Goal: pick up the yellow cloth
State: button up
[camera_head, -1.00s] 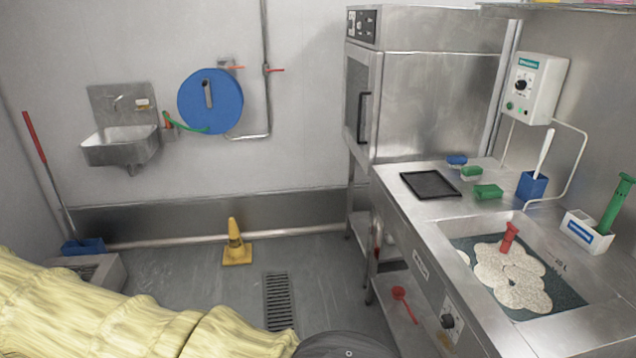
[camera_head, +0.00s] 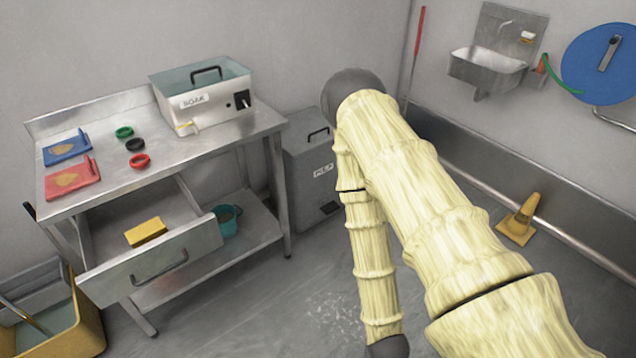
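A yellow folded piece (camera_head: 146,231), which looks like the yellow cloth, lies in the open drawer (camera_head: 152,265) of the steel table at the left. Its top and front side show, and the drawer front stands nearer than it. My arm, in a pale yellow ribbed cover, crosses the right half of the view. It bends at a dark joint and runs down to another dark joint at the bottom edge. My gripper is out of view, so its state does not show.
The steel table (camera_head: 95,188) carries a boxy steel bath (camera_head: 212,122), coloured boards and several rings. A teal bucket (camera_head: 227,222) stands on its lower shelf. A grey bin (camera_head: 313,170) is to its right. A yellow tub (camera_head: 88,312) stands at bottom left.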

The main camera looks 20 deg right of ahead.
aim_at(148, 232)
jog(key=z, duration=2.5)
jog(key=k, duration=1.7)
jog(key=u, duration=2.5)
